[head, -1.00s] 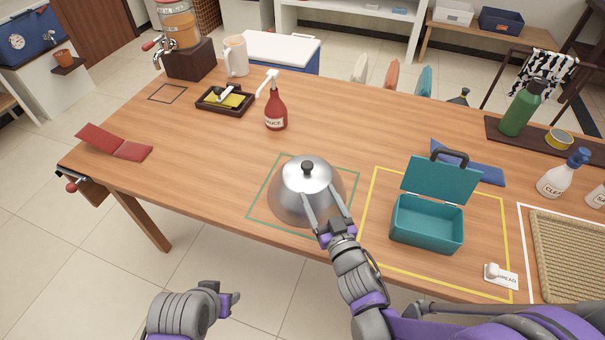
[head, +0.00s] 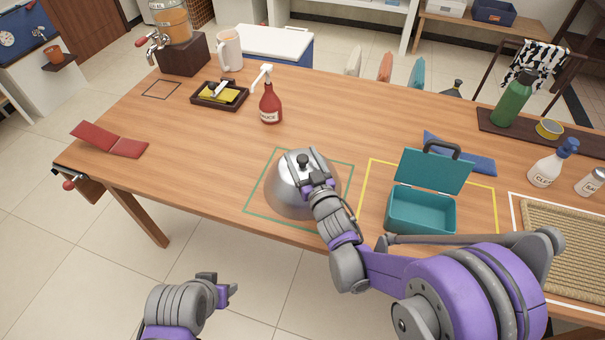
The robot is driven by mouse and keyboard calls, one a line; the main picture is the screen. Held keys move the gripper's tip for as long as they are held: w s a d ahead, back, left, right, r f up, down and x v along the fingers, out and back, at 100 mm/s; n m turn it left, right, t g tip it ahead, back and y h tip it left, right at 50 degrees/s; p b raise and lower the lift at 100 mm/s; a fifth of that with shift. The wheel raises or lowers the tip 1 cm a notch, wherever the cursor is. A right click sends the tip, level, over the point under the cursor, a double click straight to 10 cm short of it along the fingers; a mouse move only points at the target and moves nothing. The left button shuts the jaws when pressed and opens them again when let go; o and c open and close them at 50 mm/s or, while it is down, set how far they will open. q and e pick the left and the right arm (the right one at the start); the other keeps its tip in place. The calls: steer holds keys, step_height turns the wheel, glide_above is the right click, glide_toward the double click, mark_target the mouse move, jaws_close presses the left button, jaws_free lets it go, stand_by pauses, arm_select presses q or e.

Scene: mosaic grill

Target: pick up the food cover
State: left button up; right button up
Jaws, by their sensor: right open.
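The food cover (head: 283,192) is a shiny silver dome with a dark knob (head: 302,160) on top. It sits on the wooden table inside a green outlined square. My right gripper (head: 304,168) is open, above the dome, with its fingers at either side of the knob. The gripper and wrist hide part of the dome's right side. I cannot tell whether the fingers touch the knob. My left gripper (head: 232,289) is low at the front, off the table and away from the cover; its jaws are not clear.
A teal open lunch box (head: 420,210) stands right of the cover in a yellow outline. A red sauce bottle (head: 270,104) stands behind it. A black tray (head: 219,95) and a red folded item (head: 108,140) lie left. The table left of the cover is clear.

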jaws_close()
steer(key=shift+s, duration=0.1)
stand_by(1.2)
